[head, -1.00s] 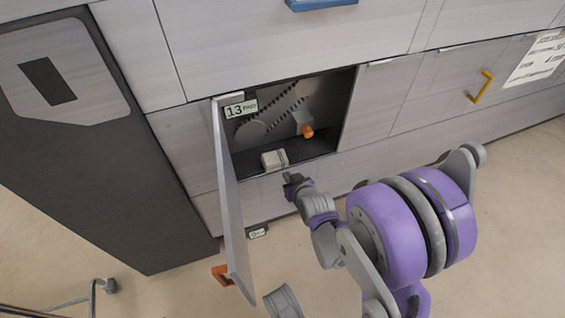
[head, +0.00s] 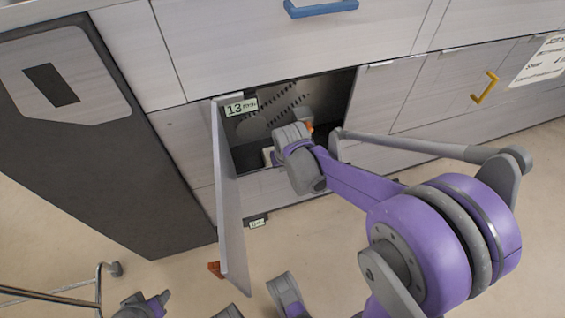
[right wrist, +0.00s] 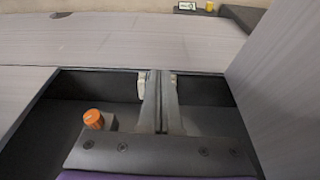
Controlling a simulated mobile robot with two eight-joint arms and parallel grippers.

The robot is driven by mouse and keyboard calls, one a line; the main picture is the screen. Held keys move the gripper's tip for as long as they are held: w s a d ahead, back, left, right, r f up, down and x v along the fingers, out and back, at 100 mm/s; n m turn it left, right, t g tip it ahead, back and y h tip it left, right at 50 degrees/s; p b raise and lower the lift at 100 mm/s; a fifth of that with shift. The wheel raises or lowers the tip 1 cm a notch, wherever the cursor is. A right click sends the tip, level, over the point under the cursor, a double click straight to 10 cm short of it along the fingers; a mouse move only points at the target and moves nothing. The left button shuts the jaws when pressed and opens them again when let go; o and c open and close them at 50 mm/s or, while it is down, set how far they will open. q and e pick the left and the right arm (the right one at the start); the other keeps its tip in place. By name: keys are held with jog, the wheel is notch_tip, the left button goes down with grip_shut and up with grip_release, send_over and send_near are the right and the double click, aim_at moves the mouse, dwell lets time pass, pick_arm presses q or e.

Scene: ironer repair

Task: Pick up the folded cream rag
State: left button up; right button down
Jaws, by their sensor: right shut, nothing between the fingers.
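The cream rag (head: 267,156) lies on the floor of the open compartment in the head view, mostly hidden behind my right wrist. In the right wrist view, a pale bit of it (right wrist: 142,87) shows beside and behind the fingers. My right gripper (right wrist: 159,76) is shut and empty, reaching into the compartment close to the rag. I cannot tell whether it touches the rag. Grey and purple parts of mine show at the bottom left of the head view; the jaws of my left gripper cannot be made out.
The open door (head: 230,205) stands to the left of the compartment. An orange knob (right wrist: 93,119) sits inside, beside my right gripper. A toothed chain (head: 279,103) runs across the back wall. A blue handle (head: 320,9) is above.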

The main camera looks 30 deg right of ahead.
aim_at(265, 152)
jog(key=w+d+f+b, duration=0.1)
jog(key=w+f+b, duration=0.2)
jog(key=w+f, duration=0.3)
jog(key=shift+d+f, duration=0.4)
jog(key=shift+f, duration=0.65)
jog(key=shift+w, duration=0.1)
jog(key=shift+w+d, duration=0.25)
jog(key=shift+w, duration=0.6)
